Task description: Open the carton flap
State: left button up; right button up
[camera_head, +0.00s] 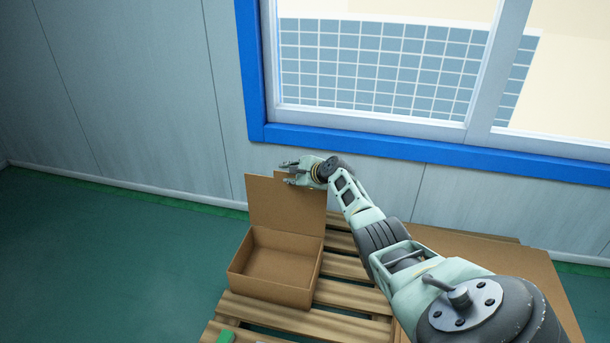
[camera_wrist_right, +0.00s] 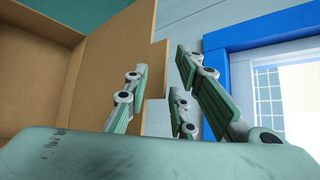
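The brown carton (camera_head: 275,292) sits on a wooden pallet with its top open, and its inside looks empty. Its flap (camera_head: 285,212) stands up roughly vertical at the back edge. My right gripper (camera_head: 287,172) is at the flap's top edge, with its fingers spread apart. In the right wrist view, the flap (camera_wrist_right: 105,55) has a stepped edge near the open fingers of my right gripper (camera_wrist_right: 162,66). One finger overlaps the flap in the picture and the others lie past its edge. I cannot tell whether they touch it. My left gripper is not in view.
The pallet (camera_head: 345,296) extends to the right and front of the carton. A brown sheet or box surface (camera_head: 535,272) lies to the right. The wall and blue window frame (camera_head: 390,146) are close behind. Green floor (camera_head: 110,260) is clear to the left.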

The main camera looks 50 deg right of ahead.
jog(key=shift+s+a+r, duration=0.2)
jog(key=shift+s+a, duration=0.15)
jog(key=shift+s, duration=0.2)
jog(key=v, duration=0.8)
jog(key=shift+r, duration=0.2)
jog(key=shift+s, duration=0.15)
